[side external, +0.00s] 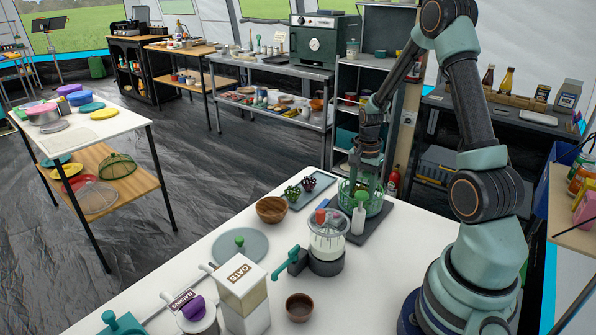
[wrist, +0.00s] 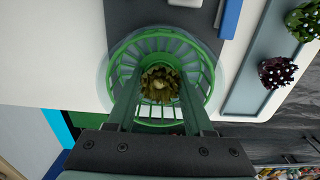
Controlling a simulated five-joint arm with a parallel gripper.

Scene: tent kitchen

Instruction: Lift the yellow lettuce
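The yellow lettuce (wrist: 160,84) is a small yellow-green leafy head inside a green slatted basket (wrist: 208,72) in a clear bowl. My gripper (wrist: 161,78) reaches down into the basket, its two fingers standing apart on either side of the lettuce. Whether they touch it is hard to tell. In the side view my gripper (side external: 361,190) is lowered into the green basket (side external: 376,205), and the lettuce is hidden there.
A grey tray (side external: 322,184) with a dark green and a dark purple leafy head (side external: 292,194) lies beside the basket. The white table (side external: 400,245) is bare nearer my base.

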